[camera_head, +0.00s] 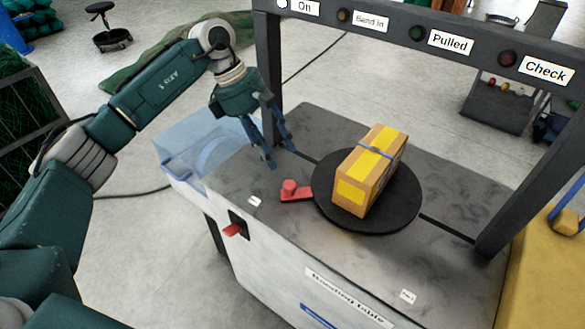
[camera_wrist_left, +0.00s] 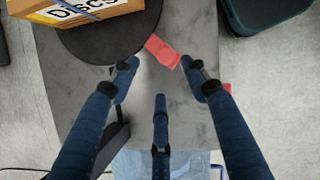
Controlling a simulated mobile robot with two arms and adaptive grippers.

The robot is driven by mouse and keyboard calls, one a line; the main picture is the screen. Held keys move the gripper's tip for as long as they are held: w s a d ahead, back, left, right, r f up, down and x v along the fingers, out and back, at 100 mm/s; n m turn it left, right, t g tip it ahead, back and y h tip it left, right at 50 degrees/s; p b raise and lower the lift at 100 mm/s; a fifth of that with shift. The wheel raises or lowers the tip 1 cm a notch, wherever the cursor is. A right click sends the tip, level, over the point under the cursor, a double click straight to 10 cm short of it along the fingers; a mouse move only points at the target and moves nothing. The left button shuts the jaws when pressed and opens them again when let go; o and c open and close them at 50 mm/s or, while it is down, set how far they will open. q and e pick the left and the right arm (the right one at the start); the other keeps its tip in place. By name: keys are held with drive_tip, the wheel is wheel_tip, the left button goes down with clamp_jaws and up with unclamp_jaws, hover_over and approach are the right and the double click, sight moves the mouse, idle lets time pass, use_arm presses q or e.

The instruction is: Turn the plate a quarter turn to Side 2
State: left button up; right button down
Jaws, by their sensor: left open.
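The round black plate (camera_head: 385,217) lies on the grey banding table (camera_head: 310,125) under a dark frame. A red handle (camera_head: 296,191) sticks out from the plate's left edge, with a short knob standing on it. A yellow and brown box (camera_head: 370,170) with a blue band across it rests on the plate. My left gripper (camera_head: 282,158) is open and empty, above the table just behind and left of the red handle. In the left wrist view the red handle (camera_wrist_left: 162,51) lies ahead of the spread fingers (camera_wrist_left: 160,75), apart from them. My right gripper is not in view.
The dark frame (camera_head: 268,75) carries lamps labelled On, Band in, Pulled and Check. A red lever (camera_head: 235,229) sits on the table's front side. A clear blue bin (camera_head: 190,150) hangs at the table's left end. A yellow block (camera_head: 545,265) stands at right.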

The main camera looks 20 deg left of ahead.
use_arm(q)
drive_tip(key=p, duration=0.1)
hover_over(289, 184)
drive_tip(key=a, duration=0.2)
wheel_tip(289, 184, down, 4)
drive_tip(key=x, duration=0.4)
drive_tip(key=shift+a+f+p, duration=0.2)
drive_tip(key=shift+a+p, duration=0.05)
drive_tip(key=shift+p, duration=0.1)
drive_tip(key=shift+d+f, duration=0.25)
drive_tip(key=shift+f, duration=0.35)
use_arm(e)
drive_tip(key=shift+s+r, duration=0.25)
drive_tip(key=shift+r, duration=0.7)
use_arm(q)
drive_tip(key=c, duration=1.1)
clamp_jaws()
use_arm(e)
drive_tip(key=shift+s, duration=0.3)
